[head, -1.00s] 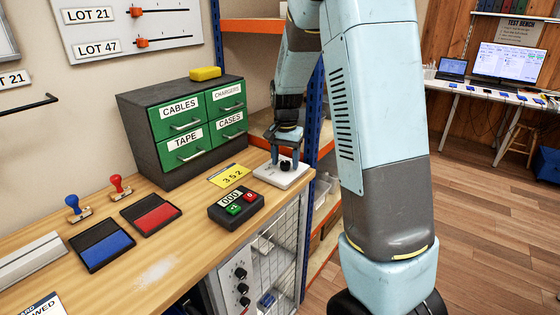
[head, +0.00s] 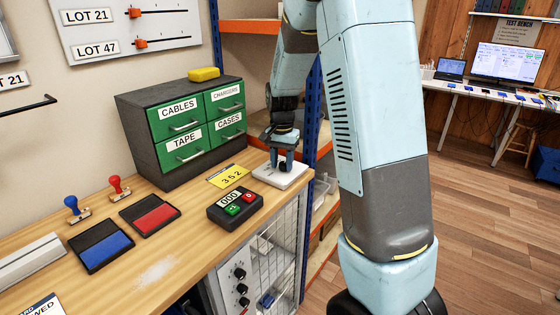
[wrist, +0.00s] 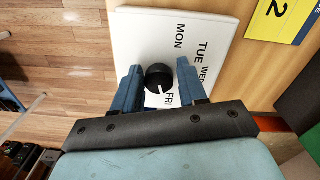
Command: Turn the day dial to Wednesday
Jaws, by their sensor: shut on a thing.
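The day dial is a black round knob (wrist: 158,77) on a white plate (wrist: 140,40), seen in the wrist view. Its short white mark points down in the picture, near FRI. MON and TUE show above the knob, WED is partly readable to its right, and THU is not readable. My gripper (wrist: 157,76) has its two blue fingers on either side of the knob, shut on it. In the head view my gripper (head: 283,164) stands over the white plate (head: 267,176) at the bench's right end, and its fingers mostly hide the knob.
A yellow card marked 352 (head: 228,176) and a counter box with green and red buttons (head: 234,212) lie left of the plate. A drawer cabinet (head: 145,150) stands behind. The plate sits close to the bench's right edge.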

